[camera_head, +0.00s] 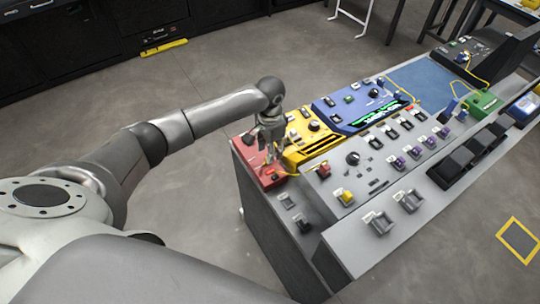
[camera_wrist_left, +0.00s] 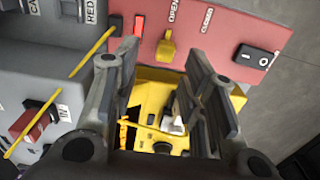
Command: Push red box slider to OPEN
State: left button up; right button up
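The red box (camera_head: 241,147) is at the near left end of the console in the head view. In the left wrist view its red face (camera_wrist_left: 225,22) fills the upper right. It bears OPEN and CLOSED labels and a yellow slider knob (camera_wrist_left: 167,47), which sits by the OPEN label, apart from CLOSED. My left gripper (camera_head: 268,151) is over the red box, pointing down. In the left wrist view its two fingers (camera_wrist_left: 158,88) are spread with a clear gap and nothing held. The knob shows just beyond the gap; contact cannot be told. My right gripper is not in view.
A lit red indicator (camera_wrist_left: 138,25) and a black part (camera_wrist_left: 257,57) are on the red face. The yellow box (camera_head: 302,154) adjoins the red box, with the blue box (camera_head: 343,113) beyond. A grey panel (camera_head: 335,190) with knobs and switches is alongside. Floor is open left.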

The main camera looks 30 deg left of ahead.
pick_arm(q)
notch_tip(320, 180, up, 7)
jog(key=shift+r, duration=0.15)
jog(key=shift+d, duration=0.15)
dwell(0.4)
